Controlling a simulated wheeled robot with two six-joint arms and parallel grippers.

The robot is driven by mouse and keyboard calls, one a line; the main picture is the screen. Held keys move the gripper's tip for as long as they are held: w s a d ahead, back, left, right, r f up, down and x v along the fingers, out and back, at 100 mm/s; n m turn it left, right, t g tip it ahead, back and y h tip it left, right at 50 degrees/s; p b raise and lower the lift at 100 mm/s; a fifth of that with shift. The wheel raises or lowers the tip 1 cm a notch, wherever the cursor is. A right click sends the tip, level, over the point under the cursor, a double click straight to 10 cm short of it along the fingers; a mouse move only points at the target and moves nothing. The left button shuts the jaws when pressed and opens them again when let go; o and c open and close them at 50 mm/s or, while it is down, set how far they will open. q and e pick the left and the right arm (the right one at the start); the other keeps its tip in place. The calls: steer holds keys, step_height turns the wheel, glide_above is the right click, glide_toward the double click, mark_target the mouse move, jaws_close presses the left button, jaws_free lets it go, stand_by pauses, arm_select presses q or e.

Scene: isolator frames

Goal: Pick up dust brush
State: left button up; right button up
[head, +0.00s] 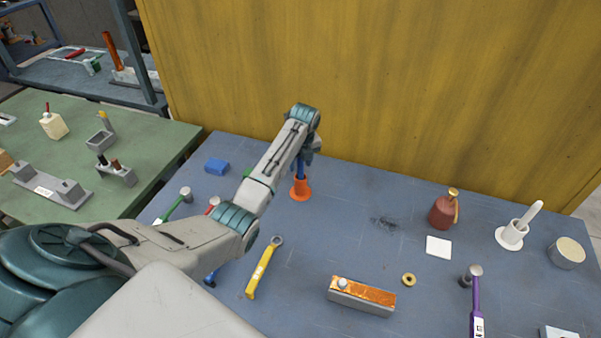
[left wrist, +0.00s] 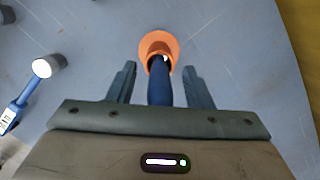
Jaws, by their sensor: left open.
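A blue handle, probably that of the dust brush (head: 300,168), stands upright in an orange holder (head: 300,188) at the back of the blue-grey table. Its bristles are hidden. My left gripper (head: 311,152) reaches the handle from above and partly covers it. In the left wrist view, the blue handle (left wrist: 159,88) lies between the two open fingers of my left gripper (left wrist: 160,76), with a gap on both sides. The orange holder (left wrist: 158,42) shows just beyond the fingertips. My right gripper is not in view.
A dark smudge (head: 385,223) lies right of the holder. A brown bottle (head: 442,212), a white holder (head: 511,237) and a rusty block (head: 361,297) stand on the right half. A yellow wall rises behind.

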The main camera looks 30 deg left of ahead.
arm_select(q)
jaws_close()
